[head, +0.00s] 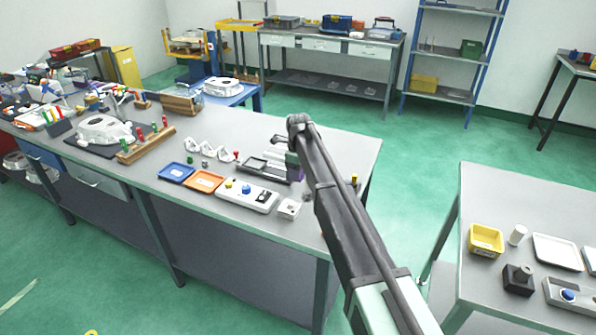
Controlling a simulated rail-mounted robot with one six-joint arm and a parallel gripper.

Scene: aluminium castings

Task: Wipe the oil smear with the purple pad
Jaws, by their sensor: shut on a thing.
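My arm reaches over the right part of the long grey workbench (355,150). My gripper (291,164) is at the arm's far end, above the bench top behind a grey tray, and is small and partly hidden by the wrist. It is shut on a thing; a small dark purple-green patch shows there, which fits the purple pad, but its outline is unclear. I cannot make out the oil smear; the arm covers part of the bench top.
A grey tray (250,175), a blue tray (176,172), an orange tray (204,181) and a white button box (247,196) lie near the gripper. White castings (193,145) stand to the left. A second table (480,190) is at right. The bench's far right corner is clear.

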